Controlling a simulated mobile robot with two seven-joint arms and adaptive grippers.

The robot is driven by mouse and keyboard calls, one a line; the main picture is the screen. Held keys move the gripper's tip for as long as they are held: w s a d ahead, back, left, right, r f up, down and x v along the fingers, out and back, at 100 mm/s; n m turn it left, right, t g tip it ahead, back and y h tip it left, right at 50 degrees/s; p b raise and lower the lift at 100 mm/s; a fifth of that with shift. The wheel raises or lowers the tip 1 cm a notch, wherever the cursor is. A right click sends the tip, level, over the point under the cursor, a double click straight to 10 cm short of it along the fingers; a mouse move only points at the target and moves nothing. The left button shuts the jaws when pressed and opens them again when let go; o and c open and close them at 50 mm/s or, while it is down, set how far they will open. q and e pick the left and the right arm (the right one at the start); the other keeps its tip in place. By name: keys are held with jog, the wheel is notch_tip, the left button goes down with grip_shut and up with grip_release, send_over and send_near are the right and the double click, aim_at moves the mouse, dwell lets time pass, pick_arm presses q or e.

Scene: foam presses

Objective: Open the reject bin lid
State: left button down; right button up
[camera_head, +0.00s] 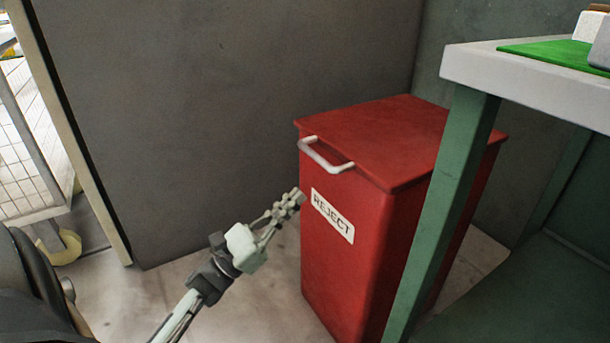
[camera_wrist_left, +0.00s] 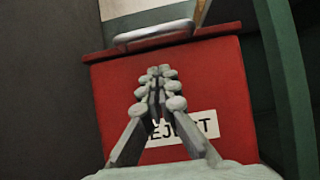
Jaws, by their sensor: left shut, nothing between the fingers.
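The red reject bin (camera_head: 345,260) stands on the floor with a white REJECT label (camera_head: 332,216) on its front. Its red lid (camera_head: 395,140) lies flat and closed on top. A pale bar handle (camera_head: 326,158) is on the lid's front edge. My left gripper (camera_head: 291,200) is shut and empty, in front of the bin beside the label and below the handle. In the left wrist view the shut fingers (camera_wrist_left: 158,80) cover part of the label, with the handle (camera_wrist_left: 155,36) above them. My right gripper is not in view.
A table with a pale top (camera_head: 500,70) and a green leg (camera_head: 445,210) stands close at the bin's right. A green mat (camera_head: 555,52) lies on it. A dark grey wall (camera_head: 220,100) is behind. A wire cage (camera_head: 25,150) is at far left.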

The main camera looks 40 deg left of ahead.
pick_arm(q)
jog(key=shift+w+d+r, duration=0.2)
jog(key=shift+w+r, duration=0.25)
jog(key=shift+r, duration=0.4)
jog(key=shift+w+d+r, duration=0.15)
jog(key=shift+w+r, duration=0.25)
jog(key=shift+r, duration=0.45)
jog(key=shift+w+d+r, duration=0.2)
jog(key=shift+w+r, duration=0.25)
jog(key=shift+r, duration=0.4)
